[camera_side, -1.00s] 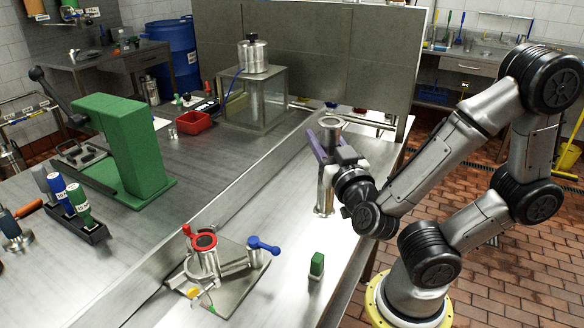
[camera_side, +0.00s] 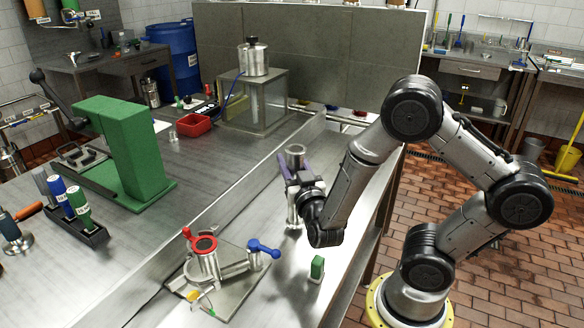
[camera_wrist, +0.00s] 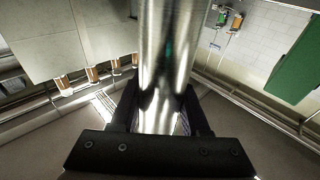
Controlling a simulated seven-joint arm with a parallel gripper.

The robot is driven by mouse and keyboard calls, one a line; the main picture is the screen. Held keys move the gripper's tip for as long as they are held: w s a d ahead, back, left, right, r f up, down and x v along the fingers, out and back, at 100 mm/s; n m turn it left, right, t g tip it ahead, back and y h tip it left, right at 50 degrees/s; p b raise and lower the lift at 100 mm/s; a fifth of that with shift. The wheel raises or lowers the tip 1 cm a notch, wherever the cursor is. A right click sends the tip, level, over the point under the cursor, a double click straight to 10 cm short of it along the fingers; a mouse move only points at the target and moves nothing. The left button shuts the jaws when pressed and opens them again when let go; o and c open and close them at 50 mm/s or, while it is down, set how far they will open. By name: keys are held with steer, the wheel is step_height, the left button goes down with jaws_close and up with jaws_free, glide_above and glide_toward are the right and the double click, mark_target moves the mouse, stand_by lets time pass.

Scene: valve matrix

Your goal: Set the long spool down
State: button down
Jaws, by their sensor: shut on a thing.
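The long spool is a shiny steel tube with a flanged top (camera_side: 295,151), upright in the side view. My gripper (camera_side: 298,180) is shut around its middle, coming from the right. The spool's lower end shows near the steel bench, left of my wrist; I cannot tell whether it touches the bench. In the wrist view the spool (camera_wrist: 165,60) runs down the middle between the two dark fingers (camera_wrist: 160,110). Its lower end is hidden there by the gripper.
A plate assembly with a red-handled valve (camera_side: 203,243) and a blue handle (camera_side: 264,248) stands in front. A small green block (camera_side: 317,267) is at its right. A low steel ledge (camera_side: 235,205) runs along the left. A grey panel (camera_side: 310,50) stands behind.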

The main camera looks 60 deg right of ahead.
steer(key=shift+f, duration=0.9)
steer(key=shift+c, duration=1.9)
jaws_free()
steer(key=shift+f, duration=0.1)
